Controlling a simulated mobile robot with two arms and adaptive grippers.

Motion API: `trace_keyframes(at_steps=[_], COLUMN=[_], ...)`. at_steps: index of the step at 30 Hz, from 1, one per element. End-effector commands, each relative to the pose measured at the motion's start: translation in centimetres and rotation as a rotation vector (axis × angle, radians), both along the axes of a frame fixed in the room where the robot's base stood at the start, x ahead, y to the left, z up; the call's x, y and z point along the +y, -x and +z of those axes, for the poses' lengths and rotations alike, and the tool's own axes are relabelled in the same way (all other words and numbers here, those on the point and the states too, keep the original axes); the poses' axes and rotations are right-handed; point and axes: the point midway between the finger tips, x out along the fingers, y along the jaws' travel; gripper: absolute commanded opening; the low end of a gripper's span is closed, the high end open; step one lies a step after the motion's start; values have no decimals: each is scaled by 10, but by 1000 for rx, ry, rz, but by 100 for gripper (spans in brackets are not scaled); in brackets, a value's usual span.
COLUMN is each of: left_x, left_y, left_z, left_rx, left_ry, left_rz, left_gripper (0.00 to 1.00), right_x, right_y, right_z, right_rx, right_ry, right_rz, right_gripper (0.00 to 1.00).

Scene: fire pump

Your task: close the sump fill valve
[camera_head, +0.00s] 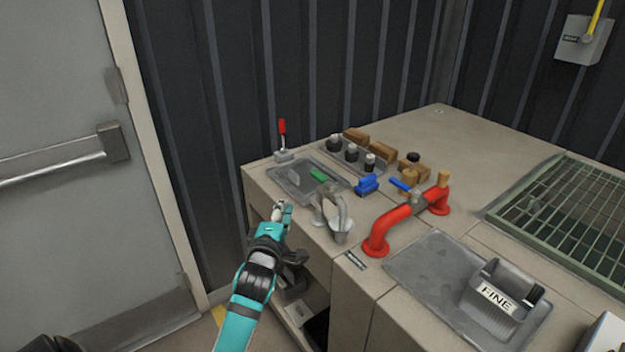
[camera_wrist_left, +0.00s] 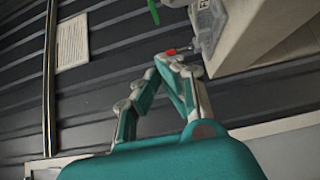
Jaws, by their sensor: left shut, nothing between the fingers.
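My left gripper (camera_head: 281,209) is shut and empty at the left edge of the counter, just left of a grey gooseneck tap. In the left wrist view its fingertips (camera_wrist_left: 168,62) are together, close in the picture to a small red tip (camera_wrist_left: 171,51); contact cannot be told. A red upright lever (camera_head: 282,128) on a grey base stands at the back left corner. No readable label shows which one is the sump fill valve. My right gripper is not in view.
The grey tap (camera_head: 341,211) stands near the gripper. Behind it are a tray (camera_head: 290,179), a blue block (camera_head: 366,184) and dark knobs (camera_head: 352,153). A door (camera_head: 60,200) is left.

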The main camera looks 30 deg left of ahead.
Motion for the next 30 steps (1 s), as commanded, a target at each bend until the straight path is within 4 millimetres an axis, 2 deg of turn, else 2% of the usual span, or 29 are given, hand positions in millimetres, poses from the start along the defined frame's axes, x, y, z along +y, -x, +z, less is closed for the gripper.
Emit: trace_keyframes(at_steps=[5,10,23,30], left_x=[0,6,40,25], left_y=[-1,-16,-97,-125], left_z=[0,1,1,0], left_rx=[2,3,3,2], left_ry=[-1,-4,-4,0], left_rz=[-1,-2,-1,-2], left_gripper=[0,0,0,0], right_x=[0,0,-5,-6], right_y=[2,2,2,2], right_z=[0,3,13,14], right_rx=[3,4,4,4], right_ry=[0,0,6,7], right_rz=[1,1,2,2], right_gripper=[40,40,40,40])
